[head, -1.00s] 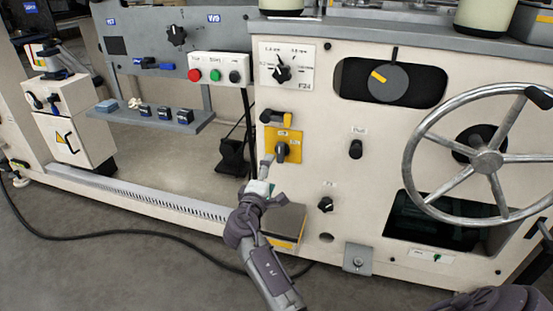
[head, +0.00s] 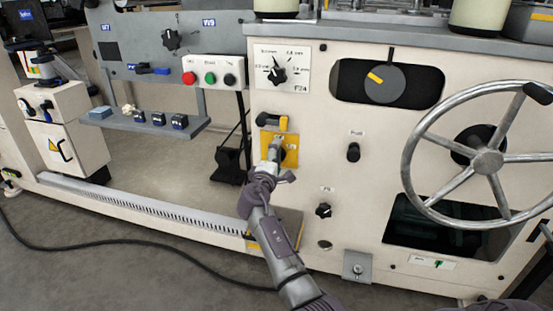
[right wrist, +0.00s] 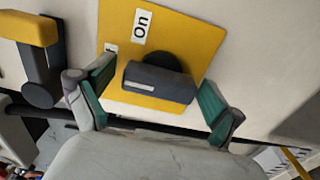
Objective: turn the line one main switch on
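The main switch is a yellow plate (head: 291,151) on the cream machine panel, with a dark rotary handle (right wrist: 158,82). A second label is partly hidden by a finger. My right gripper (head: 273,160) is in front of the plate and covers part of the switch in the head view. In the right wrist view its teal-padded fingers (right wrist: 157,88) are apart, one beyond each end of the handle, with gaps visible. My left gripper is not in view.
A yellow-and-black lever (head: 272,122) sits just above the plate. A black knob (head: 353,152) and a large handwheel (head: 487,162) are to the right. A red, green and black button box (head: 211,77) is at upper left. A small dark knob (head: 323,210) is lower right of the switch.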

